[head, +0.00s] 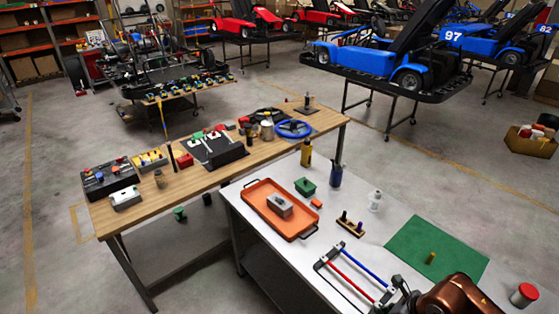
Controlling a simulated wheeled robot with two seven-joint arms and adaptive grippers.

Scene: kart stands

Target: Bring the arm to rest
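My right arm, copper-coloured, comes in at the bottom right of the head view, low over the white table (240,201). Its dark gripper (399,294) is at the lower edge of the picture, beside a frame holding a red rod (352,277) and a blue rod (364,266). The fingers are small and partly cut off, so I cannot tell whether they are open, shut or touching the frame. My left arm and gripper are not in view.
A green mat (415,240) with a small brass cylinder (430,258) lies beyond my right arm. A red-topped can (524,294) stands right. An orange tray (259,194), a peg block (350,225) and bottles are farther left. A cluttered wooden bench (165,207) stands behind.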

